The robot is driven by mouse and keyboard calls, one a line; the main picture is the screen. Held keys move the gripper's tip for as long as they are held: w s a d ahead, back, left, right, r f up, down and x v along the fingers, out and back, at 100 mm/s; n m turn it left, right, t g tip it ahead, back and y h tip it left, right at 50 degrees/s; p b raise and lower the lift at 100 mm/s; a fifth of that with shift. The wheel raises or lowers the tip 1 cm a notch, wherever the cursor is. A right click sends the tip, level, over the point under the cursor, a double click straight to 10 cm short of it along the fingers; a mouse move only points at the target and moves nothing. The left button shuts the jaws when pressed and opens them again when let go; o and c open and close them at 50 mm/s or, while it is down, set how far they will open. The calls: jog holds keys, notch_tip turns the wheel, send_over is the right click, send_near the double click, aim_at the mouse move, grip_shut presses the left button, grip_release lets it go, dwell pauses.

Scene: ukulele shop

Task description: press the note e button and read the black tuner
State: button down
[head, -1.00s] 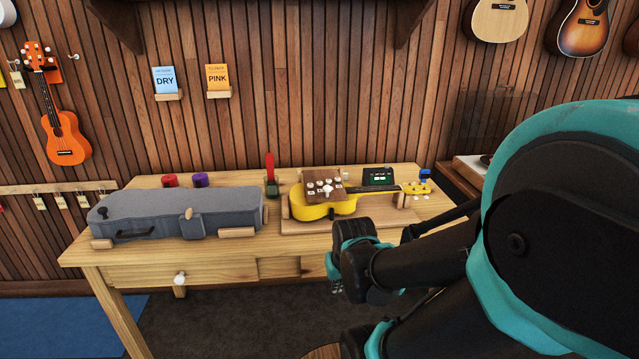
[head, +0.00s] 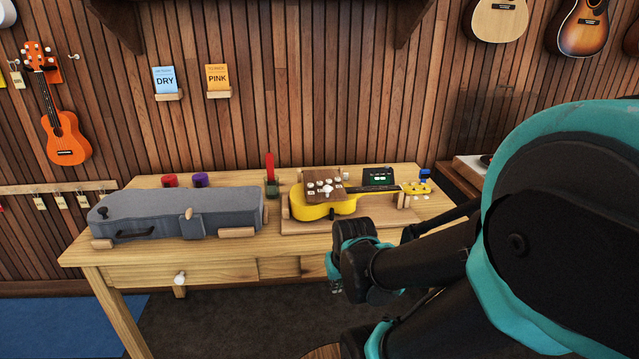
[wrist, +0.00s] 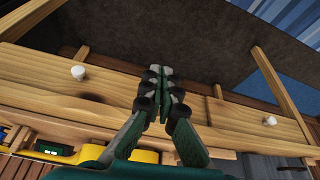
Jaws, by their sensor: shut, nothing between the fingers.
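A dark brown block with several pale round buttons (head: 323,186) sits at the yellow ukulele's body in the head view; the note labels are too small to read, so I cannot tell which is note e. The black tuner (head: 379,177) stands behind the ukulele's neck with a small green lit screen, its text unreadable. The yellow ukulele (head: 331,209) lies on a wooden stand on the bench. My gripper (wrist: 161,72) is shut and empty in the wrist view, its fingers pointing toward the dark floor. In the head view it hangs in front of the bench, below and in front of the ukulele.
The wooden bench (head: 240,245) has a drawer with a white knob (head: 180,279). A grey case (head: 180,210) fills its left side. Red and purple spools (head: 200,180) and a small stand with a red upright piece (head: 271,172) are behind. Dark floor lies in front.

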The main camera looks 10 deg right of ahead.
notch_tip(320, 180, up, 24)
jog(key=m+t+y, duration=0.3)
jog(key=t+y, duration=0.1)
send_over(320, 184)
jog(key=shift+w+d+f, duration=0.1)
jog(key=shift+w+d, duration=0.1)
jog(key=shift+d, duration=0.15)
jog(key=shift+f, duration=4.4)
jog(key=shift+f, duration=0.1)
jog(key=shift+f, duration=0.3)
